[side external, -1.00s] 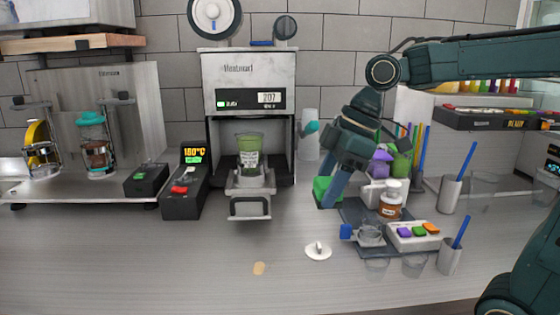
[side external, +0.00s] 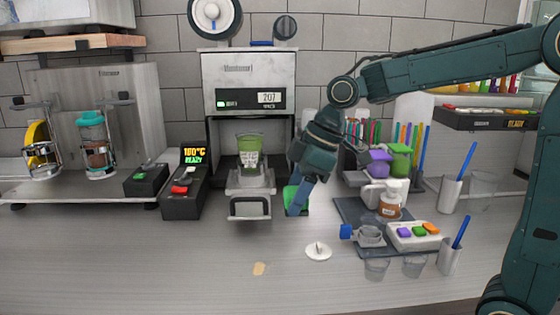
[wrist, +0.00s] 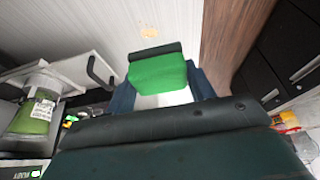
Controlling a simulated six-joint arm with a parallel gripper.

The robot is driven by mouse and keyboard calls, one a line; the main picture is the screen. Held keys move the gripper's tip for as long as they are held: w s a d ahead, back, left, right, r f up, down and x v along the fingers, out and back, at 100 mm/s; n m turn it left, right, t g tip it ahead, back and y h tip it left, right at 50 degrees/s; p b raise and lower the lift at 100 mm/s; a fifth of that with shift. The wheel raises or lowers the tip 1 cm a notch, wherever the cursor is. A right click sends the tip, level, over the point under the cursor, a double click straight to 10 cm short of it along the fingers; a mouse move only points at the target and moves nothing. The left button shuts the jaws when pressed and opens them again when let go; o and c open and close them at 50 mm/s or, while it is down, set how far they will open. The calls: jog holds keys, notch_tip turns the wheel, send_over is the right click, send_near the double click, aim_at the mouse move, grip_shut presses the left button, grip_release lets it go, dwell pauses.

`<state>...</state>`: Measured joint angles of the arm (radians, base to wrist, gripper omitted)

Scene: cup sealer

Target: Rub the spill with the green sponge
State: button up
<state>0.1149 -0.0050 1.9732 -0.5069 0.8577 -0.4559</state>
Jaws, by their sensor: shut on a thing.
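My gripper (side external: 297,205) is shut on the green sponge (side external: 291,197), above the counter to the right of the sealer's drawer handle. The sponge also shows in the wrist view (wrist: 158,76), between the two fingers, with a dark strip along its far edge. The spill (side external: 259,268) is a small tan patch on the counter, to the left of and nearer the front than my gripper. It also shows as a pale tan spot in the wrist view (wrist: 149,32), beyond the sponge. The sponge and the spill are apart.
A white round lid-like piece (side external: 318,251) lies to the right of the spill. The sealer (side external: 249,85) holds a green-filled cup (side external: 249,152). A dark mat (side external: 350,212) with a jar and button box stands right. The front counter around the spill is clear.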

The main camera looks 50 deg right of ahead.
send_over(254, 264)
notch_tip(254, 264, down, 8)
jog(key=f, duration=0.1)
jog(key=shift+d+f, duration=0.15)
jog(key=shift+f, duration=1.75)
jog(key=shift+d+f, duration=0.1)
jog(key=shift+f, duration=1.75)
jog(key=shift+s+a+f, duration=0.1)
jog(key=shift+s+a, duration=1.25)
jog(key=shift+s, duration=0.05)
jog(key=shift+c, duration=0.3)
jog(key=shift+w+d, duration=1.35)
jog(key=shift+d, duration=0.2)
jog(key=shift+s+a, duration=0.5)
jog(key=shift+s, duration=0.4)
jog(key=shift+s+a, duration=0.8)
jog(key=shift+w+d, duration=1.3)
jog(key=shift+d, duration=0.05)
jog(key=shift+w+d+r, duration=0.1)
jog(key=shift+w+r, duration=0.1)
notch_tip(254, 264, up, 8)
